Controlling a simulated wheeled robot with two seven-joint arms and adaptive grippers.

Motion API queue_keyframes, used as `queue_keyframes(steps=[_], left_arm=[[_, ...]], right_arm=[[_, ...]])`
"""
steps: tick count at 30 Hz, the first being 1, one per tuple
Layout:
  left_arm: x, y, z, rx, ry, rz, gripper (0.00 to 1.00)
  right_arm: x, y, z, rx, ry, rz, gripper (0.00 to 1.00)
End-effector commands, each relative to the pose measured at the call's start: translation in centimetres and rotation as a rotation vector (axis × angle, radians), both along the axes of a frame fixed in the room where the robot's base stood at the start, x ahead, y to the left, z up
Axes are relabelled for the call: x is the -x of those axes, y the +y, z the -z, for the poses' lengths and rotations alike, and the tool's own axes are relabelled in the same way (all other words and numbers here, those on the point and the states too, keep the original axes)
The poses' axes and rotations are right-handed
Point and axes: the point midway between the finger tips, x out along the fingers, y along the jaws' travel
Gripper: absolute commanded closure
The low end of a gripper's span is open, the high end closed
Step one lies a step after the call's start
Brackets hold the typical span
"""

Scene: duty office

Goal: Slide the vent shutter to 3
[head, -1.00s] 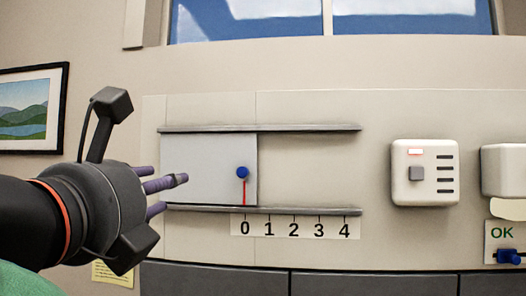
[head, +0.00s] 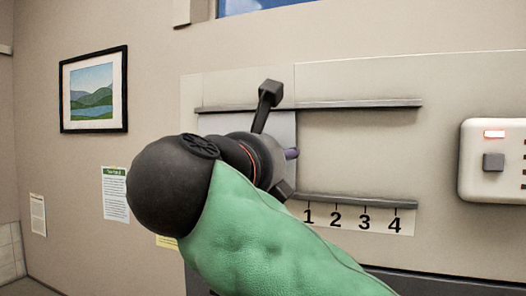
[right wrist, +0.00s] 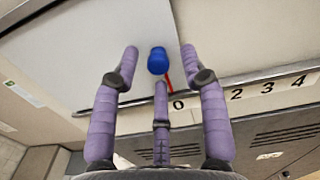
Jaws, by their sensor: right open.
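The pale grey vent shutter (head: 285,126) sits at the left end of its two rails, mostly hidden behind my right gripper (head: 291,154) in the head view. In the right wrist view the shutter (right wrist: 105,45) carries a round blue knob (right wrist: 157,61) with a red pointer at 0. My right gripper (right wrist: 159,70) is open, its purple fingers spread on both sides of the knob and a third finger below it. Contact with the knob cannot be told. The number scale (head: 350,219) runs below the lower rail; 1 to 4 show in the head view. My left gripper is out of view.
The upper rail (head: 360,104) and lower rail (head: 360,201) run right from the shutter, with clear panel between them. A white box with a square button (head: 493,162) is at the far right. A framed picture (head: 93,89) hangs at left.

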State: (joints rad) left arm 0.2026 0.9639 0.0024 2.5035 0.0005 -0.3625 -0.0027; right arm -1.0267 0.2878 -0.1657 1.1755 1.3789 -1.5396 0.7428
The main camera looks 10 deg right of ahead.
Motion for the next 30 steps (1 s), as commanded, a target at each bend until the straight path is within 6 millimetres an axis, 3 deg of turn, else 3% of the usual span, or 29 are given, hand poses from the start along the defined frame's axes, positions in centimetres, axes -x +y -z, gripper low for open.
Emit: queue_keyframes(steps=[12,13,17,18,25,30], left_arm=[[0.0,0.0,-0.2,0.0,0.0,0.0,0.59],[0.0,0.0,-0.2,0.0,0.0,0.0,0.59],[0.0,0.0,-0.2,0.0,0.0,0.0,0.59],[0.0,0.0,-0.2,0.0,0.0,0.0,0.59],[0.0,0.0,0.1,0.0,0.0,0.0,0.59],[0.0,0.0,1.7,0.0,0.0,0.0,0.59]], right_arm=[[-0.8,-0.6,0.0,-0.001,-0.001,0.0,0.56],[-0.8,-0.6,0.0,-0.001,-0.001,0.0,0.58],[-0.8,-0.6,0.0,-0.001,-0.001,0.0,0.95],[-0.8,-0.6,0.0,-0.001,-0.001,0.0,1.0],[-0.6,-0.9,0.1,-0.002,0.001,0.001,1.0],[1.2,-3.5,0.4,-0.007,-0.002,0.001,1.0]])
